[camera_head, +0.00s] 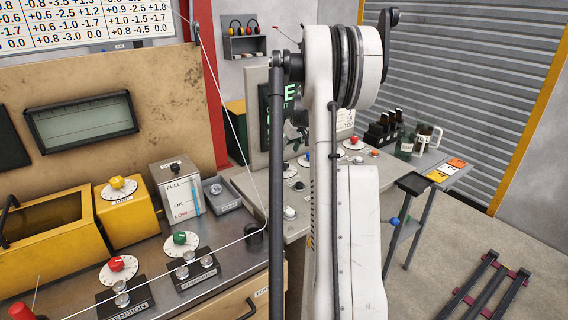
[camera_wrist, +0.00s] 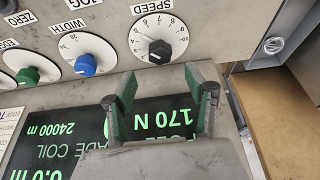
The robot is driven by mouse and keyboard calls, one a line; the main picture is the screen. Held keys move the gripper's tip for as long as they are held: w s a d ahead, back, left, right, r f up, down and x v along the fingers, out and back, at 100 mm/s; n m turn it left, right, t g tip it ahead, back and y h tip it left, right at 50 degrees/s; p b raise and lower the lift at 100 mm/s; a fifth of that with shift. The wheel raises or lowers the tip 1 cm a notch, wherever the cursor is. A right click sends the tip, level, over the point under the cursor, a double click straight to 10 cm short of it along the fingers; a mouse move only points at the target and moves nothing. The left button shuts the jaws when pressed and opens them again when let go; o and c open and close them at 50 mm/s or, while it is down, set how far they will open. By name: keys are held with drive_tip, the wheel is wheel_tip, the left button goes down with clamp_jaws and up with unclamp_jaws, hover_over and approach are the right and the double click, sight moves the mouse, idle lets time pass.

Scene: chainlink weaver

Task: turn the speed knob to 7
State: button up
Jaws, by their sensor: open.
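The speed knob (camera_wrist: 160,51) is black and sits on a round white numbered dial (camera_wrist: 142,38) under an upside-down SPEED label in the wrist view. Its pointer setting is too small to read surely. My gripper (camera_wrist: 162,82) is open and empty, with green-padded fingers spread apart. In this view the fingertips lie just below the dial, one toward each side of the knob, and the knob is not between the pads.
A blue width knob (camera_wrist: 86,65) and a green knob (camera_wrist: 28,75) sit left of the speed dial. A lit display (camera_wrist: 60,138) lies below. In the head view, bottles (camera_head: 384,125) stand behind the arm, and a steel bench (camera_head: 215,235) with knobs is at left.

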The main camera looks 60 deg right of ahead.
sight(283, 163)
drive_tip(key=x, duration=0.8)
drive_tip(key=shift+p, duration=0.35)
drive_tip(key=shift+c, duration=0.2)
drive_tip(key=shift+s, duration=0.1)
drive_tip(key=c, duration=1.1)
drive_tip(key=shift+a+f+m+b, duration=0.1)
drive_tip(key=shift+m+b, duration=0.2)
drive_tip(key=shift+b, duration=0.1)
drive_tip(key=m+g+h+b, duration=0.1)
drive_tip(key=m+b, duration=0.2)
drive_tip(key=shift+f+m, duration=0.1)
drive_tip(key=shift+m, duration=0.2)
drive_tip(key=m+g+b, duration=0.1)
drive_tip(key=m, duration=0.2)
drive_tip(key=m+g+h+b, duration=0.1)
drive_tip(key=m+b, duration=0.1)
drive_tip(key=m, duration=0.1)
drive_tip(key=shift+h, duration=0.3)
drive_tip(key=shift+r+m, duration=0.2)
drive_tip(key=shift+m, duration=0.1)
